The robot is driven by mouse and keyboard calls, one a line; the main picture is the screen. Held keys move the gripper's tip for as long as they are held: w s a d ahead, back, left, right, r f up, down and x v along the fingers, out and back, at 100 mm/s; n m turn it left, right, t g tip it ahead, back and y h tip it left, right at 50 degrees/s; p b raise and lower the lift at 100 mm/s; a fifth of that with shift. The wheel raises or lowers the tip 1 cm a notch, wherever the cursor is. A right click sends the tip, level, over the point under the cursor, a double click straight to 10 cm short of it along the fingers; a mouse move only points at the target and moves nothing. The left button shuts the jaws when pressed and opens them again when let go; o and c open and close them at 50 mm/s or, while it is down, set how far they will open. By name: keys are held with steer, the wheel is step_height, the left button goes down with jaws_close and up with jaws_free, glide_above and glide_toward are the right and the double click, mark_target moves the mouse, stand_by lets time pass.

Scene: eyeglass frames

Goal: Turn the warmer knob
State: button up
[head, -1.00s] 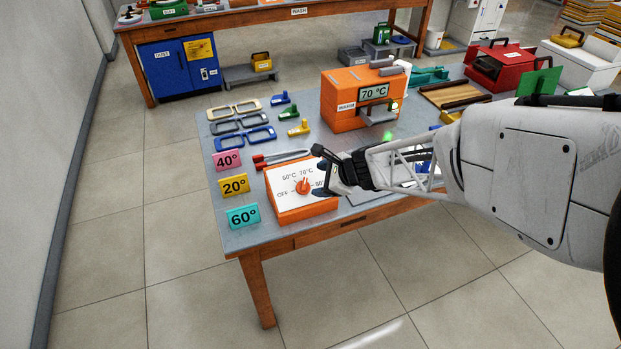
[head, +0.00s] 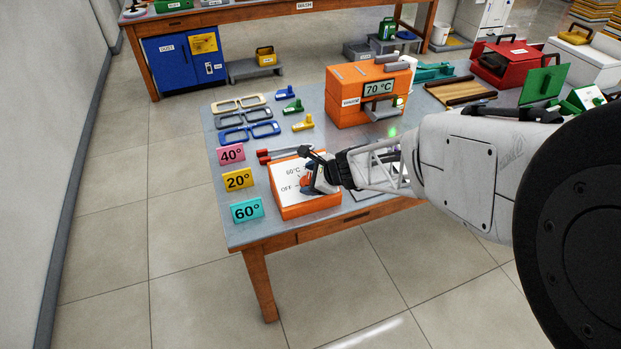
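The warmer control is an orange box (head: 309,208) with a white top face at the front of the bench. The face shows the markings OFF and 60°C; the rest of the dial is hidden behind my gripper. The orange knob (head: 305,182) is partly covered. My gripper (head: 309,172) reaches in from the right over the dial. Its dark fingers look spread, one beyond the knob and one close beside it. I cannot tell whether a finger touches the knob.
Pink 40° (head: 231,154), yellow 20° (head: 238,180) and teal 60° (head: 246,209) signs stand left of the control box. Red-handled pliers (head: 280,155) lie just behind it. Eyeglass frames (head: 246,118) and small coloured clips (head: 293,106) lie farther back.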

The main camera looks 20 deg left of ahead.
steer(key=c, duration=0.8)
